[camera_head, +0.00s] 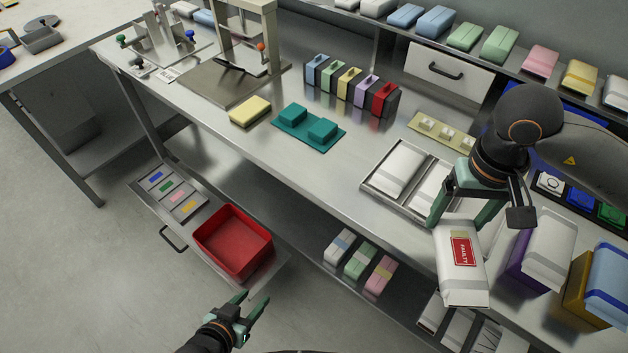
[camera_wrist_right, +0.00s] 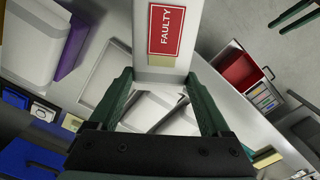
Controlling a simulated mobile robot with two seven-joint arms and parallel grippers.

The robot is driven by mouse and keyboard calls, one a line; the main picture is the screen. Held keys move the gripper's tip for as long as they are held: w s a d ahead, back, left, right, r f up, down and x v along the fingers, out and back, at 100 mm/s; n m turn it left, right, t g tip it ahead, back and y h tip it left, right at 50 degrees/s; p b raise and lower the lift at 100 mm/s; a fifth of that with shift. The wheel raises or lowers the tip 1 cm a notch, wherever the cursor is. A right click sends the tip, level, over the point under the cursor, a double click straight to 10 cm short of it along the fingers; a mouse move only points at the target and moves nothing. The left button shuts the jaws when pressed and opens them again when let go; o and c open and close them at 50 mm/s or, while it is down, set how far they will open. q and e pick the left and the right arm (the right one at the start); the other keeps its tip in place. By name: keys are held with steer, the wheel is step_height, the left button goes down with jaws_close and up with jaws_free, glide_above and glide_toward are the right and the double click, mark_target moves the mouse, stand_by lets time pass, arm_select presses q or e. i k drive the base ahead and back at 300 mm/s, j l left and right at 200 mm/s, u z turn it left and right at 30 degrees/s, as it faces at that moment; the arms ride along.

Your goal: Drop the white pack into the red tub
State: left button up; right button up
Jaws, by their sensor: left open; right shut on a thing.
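The white pack (camera_head: 461,272) has a red label reading FAULTY. My right gripper (camera_head: 468,213) is shut on its upper end, and the pack hangs in front of the bench's front edge area. In the right wrist view the pack (camera_wrist_right: 158,72) sits between the green fingers (camera_wrist_right: 162,95). The red tub (camera_head: 232,244) is empty and stands in an open drawer below the bench, left of the pack. It also shows small in the right wrist view (camera_wrist_right: 238,70). My left gripper (camera_head: 246,309) is open and empty, in front of the tub near the bottom of the head view.
The open drawer (camera_head: 268,276) also holds several coloured cards. A metal tray (camera_head: 372,184) with white packs lies on the bench beside my right gripper. Purple and yellow boxes with packs stand at the right (camera_head: 545,248). Small packs lie on the lower shelf (camera_head: 360,262).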

mark_target(238, 249)
steer(key=u, duration=1)
